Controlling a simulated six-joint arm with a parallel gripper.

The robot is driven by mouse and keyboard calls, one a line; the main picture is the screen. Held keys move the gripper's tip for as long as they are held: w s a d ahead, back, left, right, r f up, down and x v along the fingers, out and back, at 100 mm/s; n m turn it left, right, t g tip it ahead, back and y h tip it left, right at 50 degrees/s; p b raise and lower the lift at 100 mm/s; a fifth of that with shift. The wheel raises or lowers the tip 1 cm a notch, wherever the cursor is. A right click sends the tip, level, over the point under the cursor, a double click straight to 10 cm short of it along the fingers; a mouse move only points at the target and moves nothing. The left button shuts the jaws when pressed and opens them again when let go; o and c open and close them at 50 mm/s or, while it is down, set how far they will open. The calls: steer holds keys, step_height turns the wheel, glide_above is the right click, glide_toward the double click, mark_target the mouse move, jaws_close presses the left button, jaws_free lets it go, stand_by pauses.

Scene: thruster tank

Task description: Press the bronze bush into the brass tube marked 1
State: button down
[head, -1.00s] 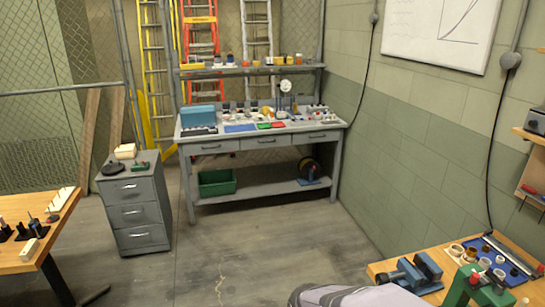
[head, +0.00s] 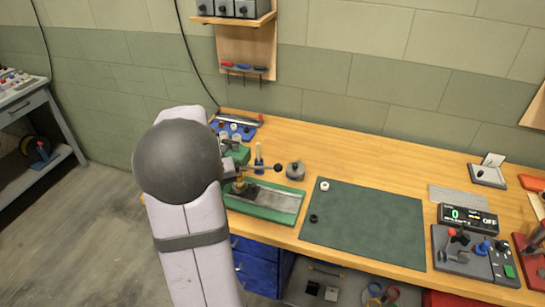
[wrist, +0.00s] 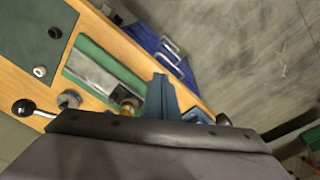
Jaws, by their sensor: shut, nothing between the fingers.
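A small brass-coloured part (head: 240,186) stands at the left end of the green press base (head: 285,208), partly behind my arm in the head view. It also shows in the wrist view (wrist: 128,107), just beyond the dark edge of my gripper (wrist: 160,130). I cannot read a number on it or tell whether it is tube or bush. The green press (head: 238,152) has a lever with a black ball (head: 279,168); the ball also shows in the wrist view (wrist: 22,107). My gripper is shut and empty; my arm hides it in the head view.
A blue tray (head: 250,133) with small parts lies behind the press. A grey round part (head: 295,170) stands to its right. A green mat (head: 370,235) carries a white ring (head: 324,186) and a dark ring (head: 314,218). A display unit (head: 468,218) is farther right.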

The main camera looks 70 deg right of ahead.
steer(key=s+d+r+m+h, duration=0.25)
steer(key=d+r+m, duration=0.25)
steer(key=d+r, duration=0.5)
step_height(320, 180, up, 12)
steer(key=m+g+y, duration=0.2)
steer(key=m+g, duration=0.1)
steer(key=m, duration=1.5)
glide_above(277, 164)
steer(key=w+a, duration=0.4)
steer(key=w, duration=0.1)
steer(key=shift+s+d+r+m, duration=0.15)
steer(key=shift+s+d+m, duration=0.1)
steer(key=shift+m, duration=0.55)
steer(key=p+x, duration=0.3)
steer(key=x, duration=1.1)
steer(key=shift+s+d, duration=0.1)
steer(key=shift+d, duration=0.1)
